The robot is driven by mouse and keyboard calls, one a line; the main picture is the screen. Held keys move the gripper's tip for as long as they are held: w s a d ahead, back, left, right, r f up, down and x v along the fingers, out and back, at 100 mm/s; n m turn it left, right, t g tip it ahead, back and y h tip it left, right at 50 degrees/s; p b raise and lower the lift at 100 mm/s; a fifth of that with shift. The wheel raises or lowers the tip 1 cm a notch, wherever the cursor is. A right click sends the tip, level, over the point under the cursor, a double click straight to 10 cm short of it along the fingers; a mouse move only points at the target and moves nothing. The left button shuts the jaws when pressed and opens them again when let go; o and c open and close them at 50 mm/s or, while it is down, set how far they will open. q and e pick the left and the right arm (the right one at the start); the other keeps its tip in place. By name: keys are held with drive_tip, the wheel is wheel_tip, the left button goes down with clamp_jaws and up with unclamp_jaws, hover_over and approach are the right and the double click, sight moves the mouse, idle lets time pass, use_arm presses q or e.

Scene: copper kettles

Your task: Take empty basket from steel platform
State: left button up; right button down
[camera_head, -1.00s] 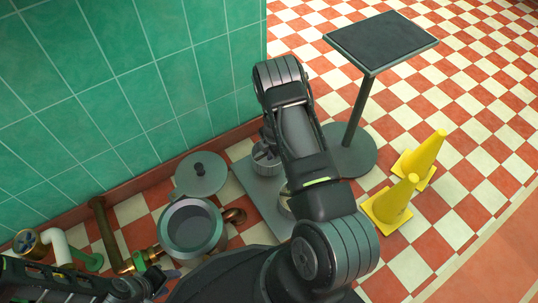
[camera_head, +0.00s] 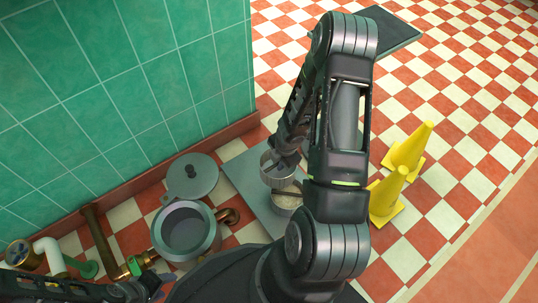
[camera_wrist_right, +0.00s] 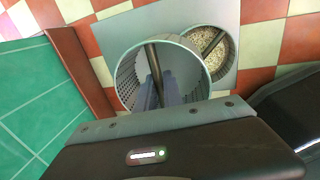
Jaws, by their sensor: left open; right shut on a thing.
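The empty basket (camera_head: 269,176) is a perforated metal cylinder with a bar handle. In the right wrist view I see into the bare basket (camera_wrist_right: 128,77). My right gripper (camera_head: 287,166) is shut on its handle, and the fingers also show in the right wrist view (camera_wrist_right: 158,92). The basket appears raised over the steel platform (camera_head: 240,172), a flat grey plate on the floor. A second basket (camera_head: 287,201) with pale grainy contents stands close beside it on the plate; it also shows in the right wrist view (camera_wrist_right: 216,50). My left gripper (camera_head: 152,284) is open and empty at the lower left.
An open kettle (camera_head: 187,232) with a copper spout stands left of the platform, its round lid (camera_head: 191,180) lying behind it. Pipes with a green valve (camera_head: 140,262) are further left. Yellow cones (camera_head: 388,195) and a dark-topped stand (camera_head: 392,32) are at right. A green wall is behind.

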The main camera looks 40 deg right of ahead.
sight(289, 184)
drive_tip(key=s+b, duration=0.1)
drive_tip(key=s, duration=0.2)
drive_tip(key=s+b, duration=0.1)
drive_tip(key=shift+s+a+f+b, duration=0.2)
drive_tip(key=shift+s+a+b, duration=0.05)
drive_tip(key=shift+b, duration=0.05)
use_arm(q)
drive_tip(key=shift+w+f, duration=0.2)
drive_tip(key=shift+f, duration=0.95)
drive_tip(key=shift+w+f, duration=0.2)
drive_tip(key=shift+f, duration=0.9)
use_arm(e)
drive_tip(key=shift+s+a+r, duration=0.1)
drive_tip(key=shift+s+r, duration=0.1)
drive_tip(key=shift+s, duration=0.4)
